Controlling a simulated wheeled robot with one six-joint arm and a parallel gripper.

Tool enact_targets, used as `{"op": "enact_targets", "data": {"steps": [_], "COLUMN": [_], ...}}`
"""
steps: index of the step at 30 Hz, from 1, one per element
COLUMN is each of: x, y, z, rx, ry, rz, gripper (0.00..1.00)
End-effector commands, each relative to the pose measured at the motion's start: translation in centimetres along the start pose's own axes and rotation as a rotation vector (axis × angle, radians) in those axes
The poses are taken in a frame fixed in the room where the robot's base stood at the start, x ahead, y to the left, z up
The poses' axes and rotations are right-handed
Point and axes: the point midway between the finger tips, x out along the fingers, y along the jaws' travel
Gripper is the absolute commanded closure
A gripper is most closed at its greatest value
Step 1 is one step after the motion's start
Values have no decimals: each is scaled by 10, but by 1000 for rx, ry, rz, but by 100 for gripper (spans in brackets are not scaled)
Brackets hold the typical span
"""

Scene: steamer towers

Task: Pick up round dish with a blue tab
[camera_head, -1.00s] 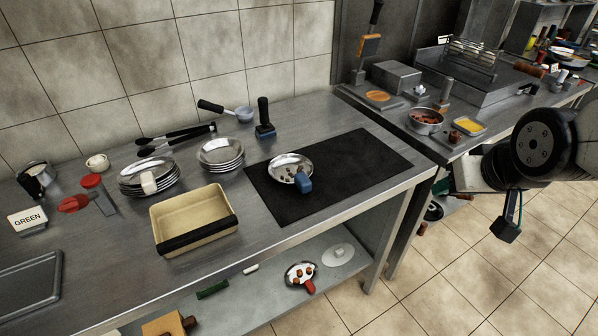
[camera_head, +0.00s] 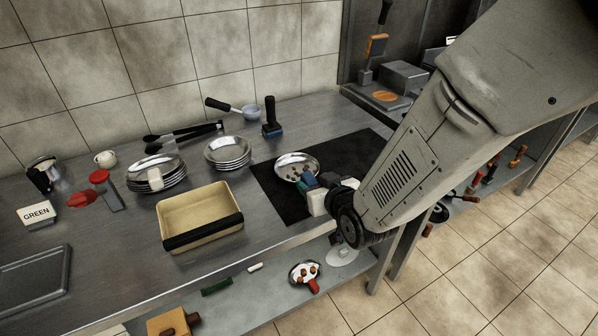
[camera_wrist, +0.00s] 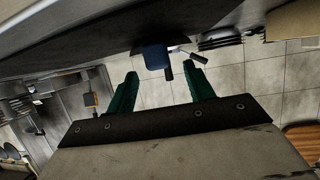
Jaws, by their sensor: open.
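The round metal dish (camera_head: 291,163) sits on the black mat, with small bits of food in it. Its blue tab (camera_head: 309,179) points toward the front right, and in the wrist view the tab (camera_wrist: 155,57) shows between the fingertips in the picture. My gripper (camera_head: 320,184) is right by the tab, partly hidden behind my own arm and wrist. In the wrist view its two green fingers (camera_wrist: 160,72) are spread apart with nothing held. The tab appears just beyond the fingertips; contact cannot be told.
The black mat (camera_head: 277,203) lies at the counter's right end. A beige pan (camera_head: 190,206) stands left of it, with plate stacks (camera_head: 228,165) behind. A black-handled tool (camera_head: 270,118) stands behind the mat. A red-tabbed dish (camera_head: 300,279) lies on the lower shelf.

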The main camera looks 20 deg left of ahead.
Motion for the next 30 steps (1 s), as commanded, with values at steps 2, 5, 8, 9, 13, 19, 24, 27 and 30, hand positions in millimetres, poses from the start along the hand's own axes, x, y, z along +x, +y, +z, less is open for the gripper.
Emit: {"op": "enact_targets", "data": {"steps": [2, 5, 8, 9, 13, 19, 24, 27, 30], "x": [13, 28, 38, 40, 42, 42, 42, 42, 41], "y": [0, 0, 0, 0, 0, 0, 0, 0, 0], "z": [0, 0, 0, 0, -1, -1, -1, -1, -1], "rx": [0, 0, 0, 0, 0, 0, 0, 0, 0], "ry": [-1, -1, 0, -1, -1, -1, 0, 0, 0], "rz": [0, 1, 1, 1, 1, 1, 1, 1, 1], "gripper": [47, 47, 47, 47, 47, 72, 100, 100, 100]}}
